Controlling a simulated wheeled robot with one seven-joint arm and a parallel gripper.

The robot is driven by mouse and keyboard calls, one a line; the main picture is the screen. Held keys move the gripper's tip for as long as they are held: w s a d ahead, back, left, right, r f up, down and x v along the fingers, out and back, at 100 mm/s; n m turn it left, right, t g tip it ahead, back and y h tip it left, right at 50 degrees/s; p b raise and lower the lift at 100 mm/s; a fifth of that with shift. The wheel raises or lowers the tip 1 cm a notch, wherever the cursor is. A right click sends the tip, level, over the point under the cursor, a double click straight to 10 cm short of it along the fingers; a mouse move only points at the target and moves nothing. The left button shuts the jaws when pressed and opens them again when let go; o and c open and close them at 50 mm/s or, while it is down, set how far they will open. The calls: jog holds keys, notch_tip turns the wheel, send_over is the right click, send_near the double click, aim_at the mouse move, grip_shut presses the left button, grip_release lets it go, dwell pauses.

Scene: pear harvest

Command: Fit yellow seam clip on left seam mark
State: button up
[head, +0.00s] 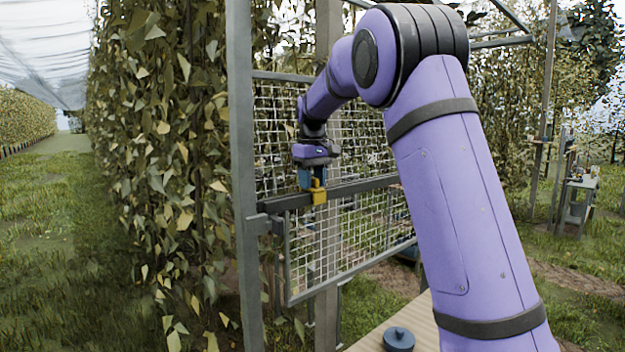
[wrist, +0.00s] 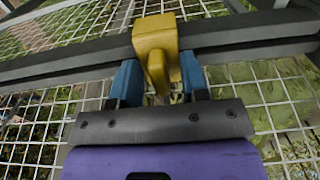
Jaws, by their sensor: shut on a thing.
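The yellow seam clip (wrist: 155,36) is between the blue fingers of my gripper (wrist: 158,82) in the wrist view. My gripper is shut on it. The clip lies over the dark horizontal rail (wrist: 60,62) of the mesh panel, its lower part hanging on the near side. In the head view the clip (head: 319,192) shows at the rail (head: 350,188), just below my gripper (head: 312,180), right of the grey post. I cannot tell whether it is fully seated. I cannot make out the left seam mark in either view.
A white wire mesh panel (head: 330,245) hangs below the rail, with more mesh above. A grey post (head: 241,170) and a leafy hedge (head: 160,150) stand to the left. A dark round lidded thing (head: 398,338) sits on a wooden surface at the bottom.

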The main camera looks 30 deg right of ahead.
jog(key=o, duration=1)
notch_tip(320, 180, up, 10)
jog(key=shift+r, duration=0.15)
jog(key=s+a+f+m+t, duration=0.1)
jog(key=s+a+f+t, duration=0.2)
jog(key=s, duration=1.2)
jog(key=s+a+f+m+t, duration=0.1)
jog(key=s+a+f, duration=0.3)
jog(key=s, duration=1.1)
jog(key=shift+t, duration=0.7)
jog(key=s+a+f, duration=0.1)
jog(key=s+f, duration=0.1)
jog(key=s, duration=0.1)
jog(key=s+a+f, duration=0.1)
jog(key=s+f, duration=0.1)
jog(key=s, duration=0.1)
jog(key=s+f, duration=0.3)
jog(key=shift+s+a, duration=0.15)
jog(key=shift+a, duration=0.25)
